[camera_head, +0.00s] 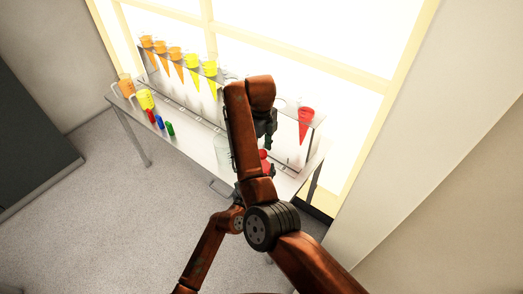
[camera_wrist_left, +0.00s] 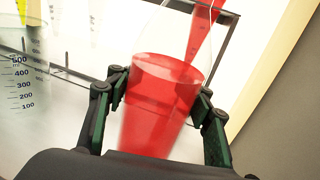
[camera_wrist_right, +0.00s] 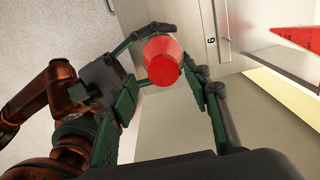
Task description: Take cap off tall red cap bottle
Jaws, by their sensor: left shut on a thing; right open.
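In the right wrist view the bottle's round red cap (camera_wrist_right: 162,68) faces me, and the left fingers are beside the bottle. My right gripper (camera_wrist_right: 172,98) is open, with the cap between and beyond its fingers. In the head view the right gripper (camera_head: 267,138) points down just above the red cap (camera_head: 263,155); my right arm hides the left gripper and most of the bottle.
A rack (camera_head: 222,100) with yellow, orange and red cones (camera_head: 305,118) stands along the table's back. Small coloured bottles (camera_head: 159,122) and filled beakers (camera_head: 145,99) stand at the table's left. A graduated clear beaker (camera_wrist_left: 22,75) is left of the held bottle.

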